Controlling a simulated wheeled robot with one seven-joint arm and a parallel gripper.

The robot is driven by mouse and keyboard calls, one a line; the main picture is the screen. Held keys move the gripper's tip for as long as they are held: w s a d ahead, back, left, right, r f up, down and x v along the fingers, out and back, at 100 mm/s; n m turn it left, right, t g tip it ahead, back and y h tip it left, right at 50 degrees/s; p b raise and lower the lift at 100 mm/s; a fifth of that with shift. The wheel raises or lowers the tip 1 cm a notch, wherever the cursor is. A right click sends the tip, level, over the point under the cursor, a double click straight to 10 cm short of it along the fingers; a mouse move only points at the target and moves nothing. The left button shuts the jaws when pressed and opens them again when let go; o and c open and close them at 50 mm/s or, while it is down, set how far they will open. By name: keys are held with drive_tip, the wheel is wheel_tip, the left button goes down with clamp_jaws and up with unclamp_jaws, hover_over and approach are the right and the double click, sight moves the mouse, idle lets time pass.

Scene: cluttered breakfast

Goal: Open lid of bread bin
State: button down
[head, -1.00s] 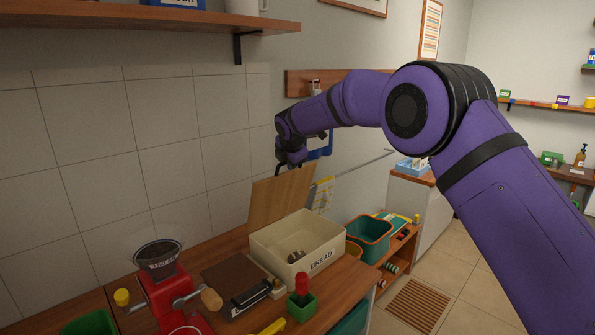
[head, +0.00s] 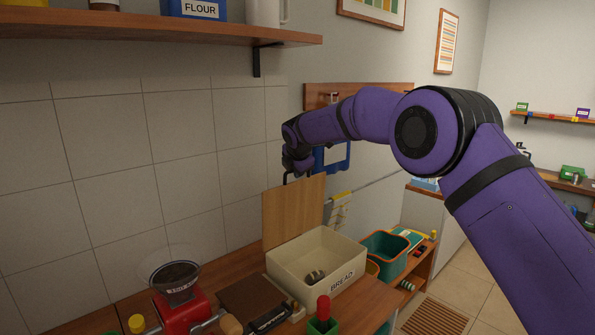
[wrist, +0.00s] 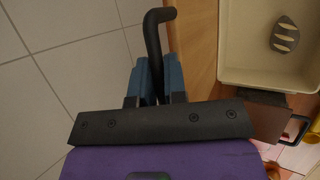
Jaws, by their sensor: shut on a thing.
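The bread bin (head: 343,281) is a cream box marked BREAD on the wooden counter, and its inside is exposed. Its wooden lid (head: 292,214) stands raised, close to upright, at the bin's back left side. A small bread-like roll (head: 315,277) lies inside; it also shows in the wrist view (wrist: 285,35). My gripper (wrist: 158,80) is shut on a black bent handle (wrist: 154,30) at the lid's top edge. In the head view my gripper (head: 291,174) is above the lid, with its fingers mostly hidden.
A red grinder (head: 180,305) with a dark hopper stands left of the bin, beside a brown board (head: 253,290). A red-handled item in a green holder (head: 322,318) stands in front. A teal basket (head: 385,255) is to the right. A wall shelf (head: 160,28) hangs above left.

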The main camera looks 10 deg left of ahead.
drive_tip(key=c, duration=1.2)
unclamp_jaws()
drive_tip(key=v, duration=1)
drive_tip(key=shift+s+r, duration=0.25)
drive_tip(key=shift+r, duration=0.05)
